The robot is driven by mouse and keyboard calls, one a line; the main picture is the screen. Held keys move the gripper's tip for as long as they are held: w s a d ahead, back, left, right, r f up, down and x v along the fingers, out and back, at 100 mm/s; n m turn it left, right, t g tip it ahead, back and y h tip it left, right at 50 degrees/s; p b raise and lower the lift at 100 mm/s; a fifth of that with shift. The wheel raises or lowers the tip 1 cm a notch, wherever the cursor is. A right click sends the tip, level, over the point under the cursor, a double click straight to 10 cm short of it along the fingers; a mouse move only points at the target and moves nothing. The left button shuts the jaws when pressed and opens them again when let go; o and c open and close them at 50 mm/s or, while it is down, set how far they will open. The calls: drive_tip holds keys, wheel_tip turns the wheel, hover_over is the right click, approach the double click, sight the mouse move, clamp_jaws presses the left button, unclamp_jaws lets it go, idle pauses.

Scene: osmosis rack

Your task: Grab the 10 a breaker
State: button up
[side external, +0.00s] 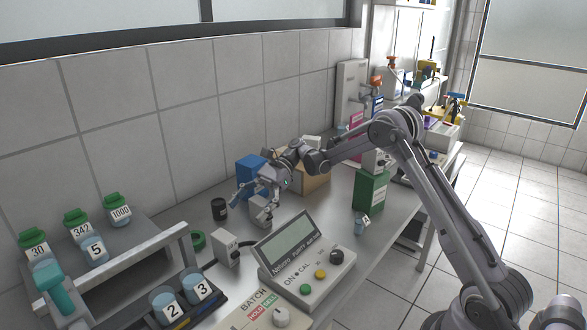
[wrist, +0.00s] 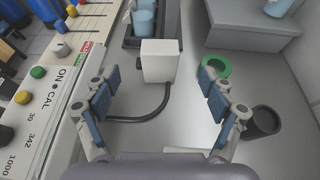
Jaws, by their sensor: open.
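No label reading 10 A is legible in either view, so I cannot tell which thing is the breaker. A small white box (side external: 227,248) with dark marks on its face stands on the counter beside the control console. In the wrist view the white box (wrist: 158,60) stands ahead of my gripper, with a black cable curving from it. My gripper (side external: 250,197) is above the counter, to the right of and behind the box in the side view. Its blue-padded fingers (wrist: 165,103) are spread, with only cable and bare counter between them.
The console (side external: 303,257) lies in front of the box. A black cup (side external: 219,208) and a green ring (side external: 197,240) stand near it. Numbered beakers (side external: 166,303) and green-capped jars (side external: 118,210) are at the left. A blue box (side external: 250,168) and a green box (side external: 370,192) stand farther right.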

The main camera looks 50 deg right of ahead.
sight(227, 233)
drive_tip(key=x, duration=0.9)
drive_tip(key=shift+s+a+f, duration=0.1)
drive_tip(key=shift+a, duration=0.2)
drive_tip(key=c, duration=1.3)
